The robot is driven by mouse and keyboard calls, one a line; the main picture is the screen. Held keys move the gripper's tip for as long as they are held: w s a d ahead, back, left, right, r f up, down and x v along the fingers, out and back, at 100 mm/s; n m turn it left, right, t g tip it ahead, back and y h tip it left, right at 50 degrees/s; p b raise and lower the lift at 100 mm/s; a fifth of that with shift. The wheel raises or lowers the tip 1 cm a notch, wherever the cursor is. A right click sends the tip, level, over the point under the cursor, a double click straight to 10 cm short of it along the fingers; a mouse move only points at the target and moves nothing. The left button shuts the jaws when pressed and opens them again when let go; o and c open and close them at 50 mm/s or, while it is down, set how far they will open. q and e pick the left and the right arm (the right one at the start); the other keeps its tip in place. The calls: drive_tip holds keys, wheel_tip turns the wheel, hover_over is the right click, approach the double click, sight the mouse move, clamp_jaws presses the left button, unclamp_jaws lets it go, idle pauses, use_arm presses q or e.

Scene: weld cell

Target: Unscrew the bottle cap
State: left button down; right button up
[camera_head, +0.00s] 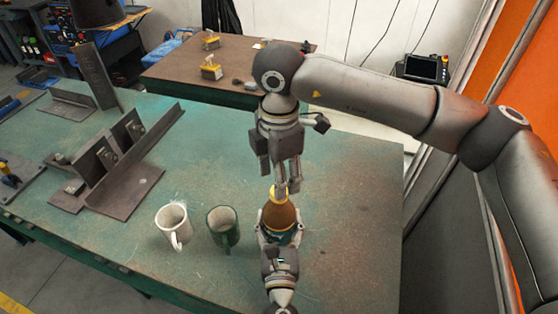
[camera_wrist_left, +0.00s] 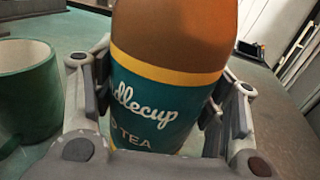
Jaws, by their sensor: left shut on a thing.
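A brown bottle (camera_head: 278,215) with a teal and yellow label stands upright on the green table. Its label reads "TEA" in the left wrist view (camera_wrist_left: 165,100). My left gripper (camera_head: 280,232) comes in from the bottom of the head view, with its fingers on both sides of the bottle's label, shut on it. The yellow bottle cap (camera_head: 276,193) is partly hidden by the fingers of my right gripper (camera_head: 287,187). That gripper points down from above, its fingertips at the cap. Whether they grip the cap cannot be made out.
A white mug (camera_head: 173,226) and a green mug (camera_head: 222,228) stand left of the bottle; the green one is close to my left gripper. Steel angle parts (camera_head: 125,175) lie farther left. The table (camera_head: 350,190) is clear to the right.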

drive_tip(key=shift+f, duration=2)
drive_tip(key=shift+c, duration=0.4)
